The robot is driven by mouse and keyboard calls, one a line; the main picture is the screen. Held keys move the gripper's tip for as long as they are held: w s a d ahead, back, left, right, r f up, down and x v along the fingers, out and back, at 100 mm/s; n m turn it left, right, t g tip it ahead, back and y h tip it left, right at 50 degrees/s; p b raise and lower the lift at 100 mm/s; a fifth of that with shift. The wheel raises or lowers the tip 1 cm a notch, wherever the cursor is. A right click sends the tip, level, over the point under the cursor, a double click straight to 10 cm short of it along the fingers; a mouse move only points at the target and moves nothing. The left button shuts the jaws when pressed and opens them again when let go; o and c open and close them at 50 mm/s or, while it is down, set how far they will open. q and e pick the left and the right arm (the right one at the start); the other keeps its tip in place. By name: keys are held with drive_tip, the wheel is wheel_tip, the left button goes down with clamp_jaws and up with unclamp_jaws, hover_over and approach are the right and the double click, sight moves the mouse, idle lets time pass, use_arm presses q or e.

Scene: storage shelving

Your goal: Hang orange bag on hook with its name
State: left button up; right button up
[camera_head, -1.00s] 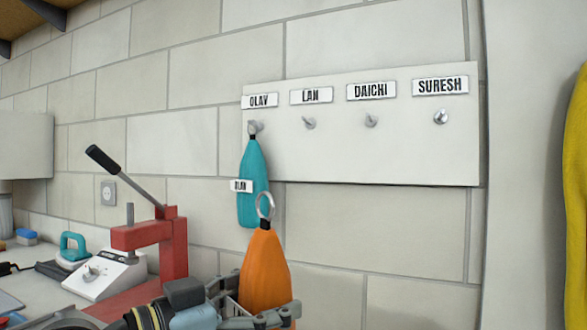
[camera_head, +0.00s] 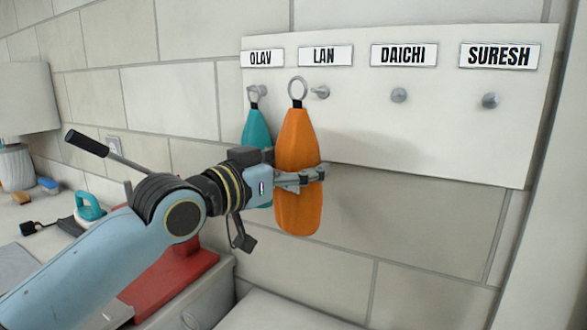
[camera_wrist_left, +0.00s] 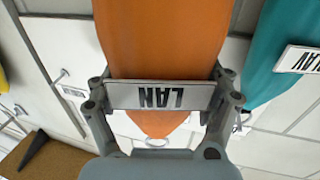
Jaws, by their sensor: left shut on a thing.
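The orange bag (camera_head: 297,140) is upright, with a metal ring at its top. My left gripper (camera_head: 318,175) is shut around its lower half. In the left wrist view the orange bag (camera_wrist_left: 160,40) carries a white tag (camera_wrist_left: 160,95) reading LAN, upside down in that view, between the fingers (camera_wrist_left: 162,100). In the head view the ring is close to the LAN hook (camera_head: 320,92), just left of it. I cannot tell whether they touch. The LAN label (camera_head: 326,56) is above that hook. My right gripper is not in view.
A teal bag (camera_head: 257,127) hangs on the OLAV hook, partly behind the orange bag. The DAICHI hook (camera_head: 399,95) and SURESH hook (camera_head: 490,100) are empty on the white board (camera_head: 440,140). A red press (camera_head: 175,270) stands below left.

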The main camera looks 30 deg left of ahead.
sight(325, 157)
use_arm(q)
drive_tip(key=shift+w+a+f+b, duration=0.1)
drive_tip(key=shift+w+f+b, duration=0.1)
drive_tip(key=shift+w+b, duration=0.8)
drive_tip(key=shift+w+a+f+b, duration=0.15)
drive_tip(key=shift+w+b, duration=0.4)
drive_tip(key=shift+w, duration=0.85)
drive_tip(key=shift+w+d+f+b, duration=0.1)
drive_tip(key=shift+w+f+b, duration=0.1)
drive_tip(key=shift+w+b, duration=0.8)
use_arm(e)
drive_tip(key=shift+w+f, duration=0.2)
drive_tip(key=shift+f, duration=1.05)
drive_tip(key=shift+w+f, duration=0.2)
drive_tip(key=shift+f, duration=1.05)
use_arm(q)
drive_tip(key=shift+w, duration=0.25)
drive_tip(key=shift+a, duration=0.1)
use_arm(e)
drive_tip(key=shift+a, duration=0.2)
